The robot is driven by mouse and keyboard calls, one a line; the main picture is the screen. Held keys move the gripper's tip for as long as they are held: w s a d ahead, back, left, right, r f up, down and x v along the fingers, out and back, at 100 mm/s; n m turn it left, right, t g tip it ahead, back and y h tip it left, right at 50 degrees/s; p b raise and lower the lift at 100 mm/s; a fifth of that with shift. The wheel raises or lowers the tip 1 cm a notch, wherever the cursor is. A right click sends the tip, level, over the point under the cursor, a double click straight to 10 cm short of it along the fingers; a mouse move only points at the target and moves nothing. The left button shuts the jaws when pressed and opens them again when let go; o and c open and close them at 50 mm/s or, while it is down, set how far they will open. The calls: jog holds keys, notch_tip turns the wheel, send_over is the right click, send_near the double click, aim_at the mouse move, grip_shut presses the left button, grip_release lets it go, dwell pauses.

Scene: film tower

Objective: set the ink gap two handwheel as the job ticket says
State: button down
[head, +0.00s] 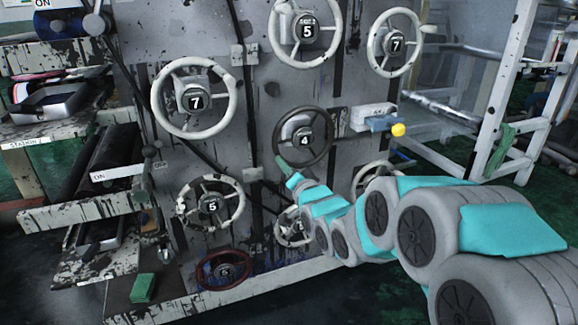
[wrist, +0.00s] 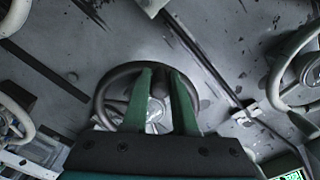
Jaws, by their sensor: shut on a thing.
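The dark handwheel (head: 303,140) with a number 4 on its hub is in the middle of the grey panel in the head view. My gripper (head: 281,161) is at its lower left rim. In the wrist view the same dark handwheel (wrist: 108,87) lies ahead, and the green fingers of my gripper (wrist: 163,72) reach over it. A dark piece of the wheel shows between the fingers, and they are shut on it. Whether it is the rim or a handle, I cannot tell. No wheel name or job ticket is readable.
Pale handwheels surround it: a 7 at left (head: 195,98), a 5 above (head: 306,32), a 7 at upper right (head: 396,45) and a 5 at lower left (head: 211,205). A dark red wheel (head: 224,271) is low down.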

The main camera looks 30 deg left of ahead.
jog(key=shift+r, duration=0.2)
jog(key=c, duration=0.7)
grip_release()
jog(key=shift+f, duration=0.1)
jog(key=v, duration=0.7)
jog(key=shift+s+d+b, duration=0.25)
jog(key=shift+b, duration=0.2)
